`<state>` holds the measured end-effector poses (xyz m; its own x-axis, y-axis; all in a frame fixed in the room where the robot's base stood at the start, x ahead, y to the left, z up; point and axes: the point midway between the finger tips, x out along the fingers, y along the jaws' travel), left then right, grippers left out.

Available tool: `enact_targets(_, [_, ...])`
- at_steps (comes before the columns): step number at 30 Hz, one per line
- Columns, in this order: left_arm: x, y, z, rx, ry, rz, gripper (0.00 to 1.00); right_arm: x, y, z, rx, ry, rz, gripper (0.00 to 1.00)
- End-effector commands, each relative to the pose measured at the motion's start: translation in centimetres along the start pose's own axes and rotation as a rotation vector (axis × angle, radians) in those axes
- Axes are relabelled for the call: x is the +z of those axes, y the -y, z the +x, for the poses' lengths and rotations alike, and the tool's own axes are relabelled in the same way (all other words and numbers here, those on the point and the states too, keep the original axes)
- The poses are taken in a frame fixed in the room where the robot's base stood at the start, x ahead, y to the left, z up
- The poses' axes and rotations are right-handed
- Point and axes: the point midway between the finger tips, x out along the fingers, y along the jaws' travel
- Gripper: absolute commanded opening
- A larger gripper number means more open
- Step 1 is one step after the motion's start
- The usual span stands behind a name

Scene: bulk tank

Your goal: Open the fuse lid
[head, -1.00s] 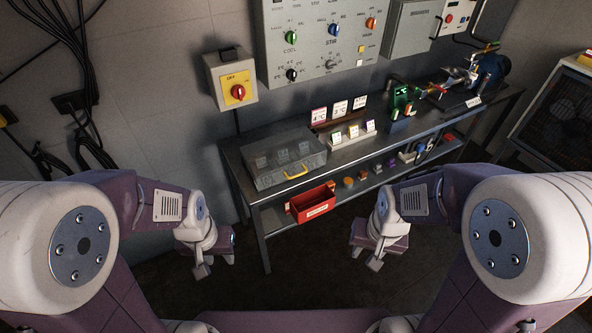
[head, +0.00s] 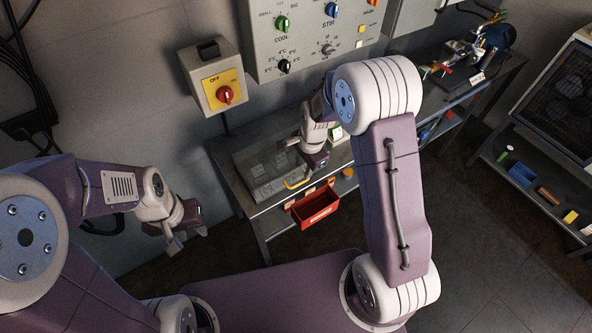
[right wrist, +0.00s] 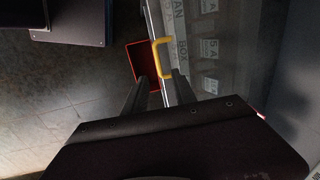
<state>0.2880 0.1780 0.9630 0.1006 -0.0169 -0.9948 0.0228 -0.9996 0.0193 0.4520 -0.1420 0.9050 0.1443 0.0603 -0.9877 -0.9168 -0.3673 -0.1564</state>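The fuse box has a clear, greyish lid (head: 262,160) with a yellow handle (head: 297,184) on its front edge. It lies closed on the bench. In the right wrist view the yellow handle (right wrist: 162,44) stands just ahead of my right gripper (right wrist: 160,82). Its two fingers are apart, with nothing between them, and it is not touching the handle. In the head view my right gripper (head: 308,163) is above the front right of the box and hides part of it. My left gripper (head: 178,237) hangs empty left of the bench, its fingers seemingly apart.
A red bin (head: 316,210) hangs at the bench front just below the handle. A grey switch box (head: 212,78) with a red knob and a control panel (head: 300,45) are on the wall behind. My right arm covers the bench's middle.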

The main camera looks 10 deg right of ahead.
Motion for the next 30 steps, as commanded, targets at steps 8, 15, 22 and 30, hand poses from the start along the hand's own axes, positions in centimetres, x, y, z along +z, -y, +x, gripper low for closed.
enact_targets(8, [0.0,0.0,0.2,0.000,0.000,0.000,0.36,0.1,-0.2,3.4,0.004,0.001,-0.002,0.33])
enact_targets(15, [0.0,0.0,0.4,0.000,0.000,0.000,0.36,0.0,-0.1,7.8,0.001,0.000,-0.002,0.33])
enact_targets(22, [0.1,0.0,0.5,0.000,0.000,0.000,0.36,0.0,0.0,9.0,-0.001,-0.001,-0.003,0.33])
enact_targets(30, [0.0,0.0,0.5,0.000,0.000,0.000,0.36,0.0,0.0,9.0,-0.002,-0.001,-0.003,0.02])
